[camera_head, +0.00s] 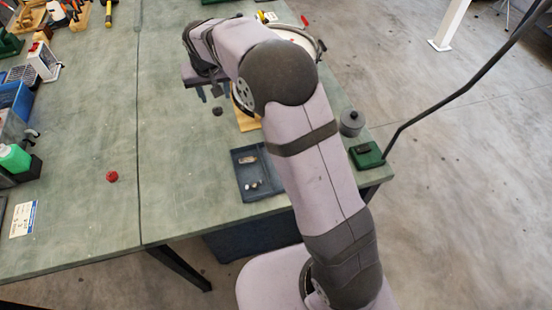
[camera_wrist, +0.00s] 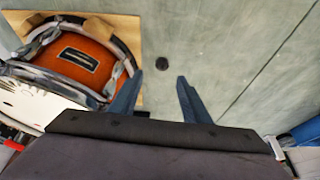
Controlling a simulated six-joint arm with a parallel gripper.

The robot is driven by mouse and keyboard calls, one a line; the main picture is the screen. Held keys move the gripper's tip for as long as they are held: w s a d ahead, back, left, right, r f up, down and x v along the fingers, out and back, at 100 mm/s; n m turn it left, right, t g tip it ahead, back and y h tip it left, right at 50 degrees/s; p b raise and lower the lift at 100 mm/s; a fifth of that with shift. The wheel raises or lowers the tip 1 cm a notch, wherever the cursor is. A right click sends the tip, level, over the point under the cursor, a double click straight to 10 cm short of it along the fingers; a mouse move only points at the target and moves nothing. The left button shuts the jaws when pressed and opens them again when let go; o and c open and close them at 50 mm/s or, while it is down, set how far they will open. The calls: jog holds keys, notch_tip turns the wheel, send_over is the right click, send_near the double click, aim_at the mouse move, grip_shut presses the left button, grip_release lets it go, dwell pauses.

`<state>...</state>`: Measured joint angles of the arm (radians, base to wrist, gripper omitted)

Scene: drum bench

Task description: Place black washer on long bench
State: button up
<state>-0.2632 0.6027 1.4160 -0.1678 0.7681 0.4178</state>
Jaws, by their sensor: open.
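The black washer (camera_head: 217,110) is a small dark round piece lying flat on the green bench top. It also shows in the wrist view (camera_wrist: 161,63), just beyond the gap between my fingertips. My gripper (camera_head: 208,93) is open and empty above the bench, close to the washer but not around it. Its two fingers show apart in the wrist view (camera_wrist: 159,78). The green work surface (camera_head: 185,170) has a long seam dividing it into a left and a right part; the washer lies on the right part. I cannot tell which part is the long bench.
An orange drum (camera_wrist: 78,62) on a wooden board stands close beside my gripper. A dark blue tray (camera_head: 245,187) holds small parts. A red knob (camera_head: 112,176) lies left of the seam. A grey pot (camera_head: 351,122) and green block (camera_head: 366,155) are near the right edge. The left part's middle is mostly clear.

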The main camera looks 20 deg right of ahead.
jog(key=s+d+f+g, duration=0.1)
jog(key=s+d, duration=0.3)
jog(key=s, duration=0.7)
jog(key=s+d+f+g, duration=0.2)
jog(key=s+d, duration=0.2)
jog(key=s, duration=0.8)
jog(key=s+d+f+g, duration=0.1)
jog(key=s+d, duration=0.3)
jog(key=s, duration=0.7)
jog(key=shift+s+f+n, duration=0.15)
jog(key=shift+f+n, duration=0.15)
jog(key=shift+f, duration=0.15)
